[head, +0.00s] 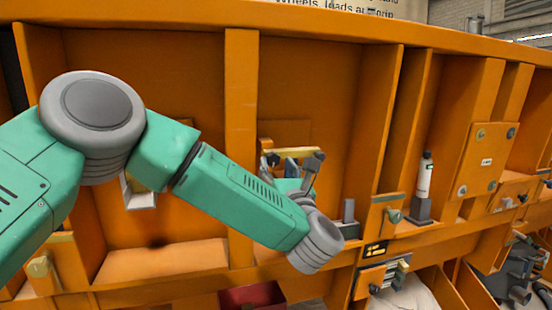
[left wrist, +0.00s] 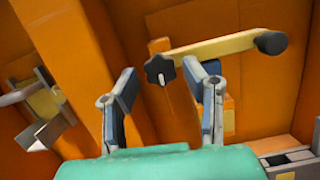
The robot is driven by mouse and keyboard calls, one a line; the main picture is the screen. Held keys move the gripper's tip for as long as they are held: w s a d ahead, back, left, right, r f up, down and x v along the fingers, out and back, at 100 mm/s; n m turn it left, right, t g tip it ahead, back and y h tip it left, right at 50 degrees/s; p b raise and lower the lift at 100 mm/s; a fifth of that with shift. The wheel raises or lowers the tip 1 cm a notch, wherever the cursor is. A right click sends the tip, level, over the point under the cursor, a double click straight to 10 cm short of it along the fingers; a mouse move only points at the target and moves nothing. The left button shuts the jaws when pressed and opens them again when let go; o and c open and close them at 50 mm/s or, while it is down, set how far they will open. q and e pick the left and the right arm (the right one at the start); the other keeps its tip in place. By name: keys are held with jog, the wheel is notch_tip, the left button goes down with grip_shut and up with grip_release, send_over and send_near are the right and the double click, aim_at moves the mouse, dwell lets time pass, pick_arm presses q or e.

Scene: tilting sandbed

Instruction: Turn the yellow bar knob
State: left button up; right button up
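The yellow bar knob (head: 294,152) is on the orange back wall of the sandbed, partly hidden by my gripper in the head view. In the left wrist view the yellow bar (left wrist: 222,46) runs slightly tilted, with a dark round end at right and a dark lobed knob (left wrist: 158,70) at left. My left gripper (head: 293,165) is in front of it. In the left wrist view my left gripper (left wrist: 160,76) is open, its fingertips on either side of the lobed knob in the picture. Contact cannot be told. My right gripper is not in view.
An orange upright post (head: 241,130) stands left of the bar. A grey-and-white fixture (left wrist: 40,108) is at left in the wrist view. To the right are a small grey block (head: 349,212), a knob (head: 393,215) and a white bottle (head: 425,176). A red bin (head: 252,296) is below.

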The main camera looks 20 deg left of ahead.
pick_arm(q)
jog(key=shift+x, duration=1.1)
grip_shut()
